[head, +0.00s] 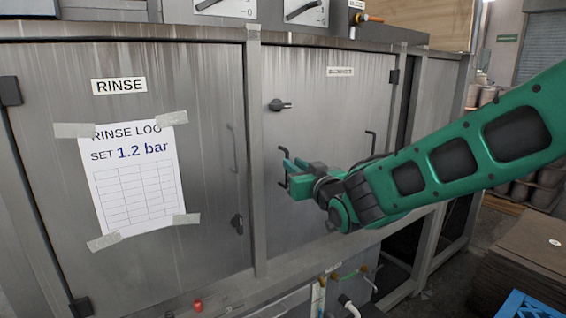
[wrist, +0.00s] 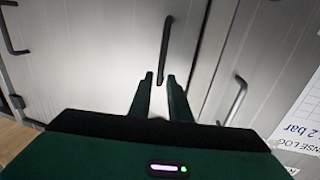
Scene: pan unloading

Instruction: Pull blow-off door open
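The grey metal door (head: 325,110) right of the RINSE door carries a small label too blurred to read; I take it as the blow-off door. Its dark bar handle (head: 282,168) is near its left edge, partly behind my gripper (head: 292,178). In the wrist view the handle (wrist: 165,45) stands ahead, its near end lined up between my two fingertips (wrist: 160,78). The fingers are apart with a gap between them. I cannot tell whether they reach around the bar or stop short of it. The door looks closed, with a dark knob latch (head: 279,105) above the handle.
The RINSE door (head: 200,80) on the left has a taped log sheet (head: 132,180) and its own handle (head: 233,148). Another dark handle (head: 370,143) sits further right. Pipes and valves (head: 348,300) are below. A brown stack (head: 525,240) stands at the lower right.

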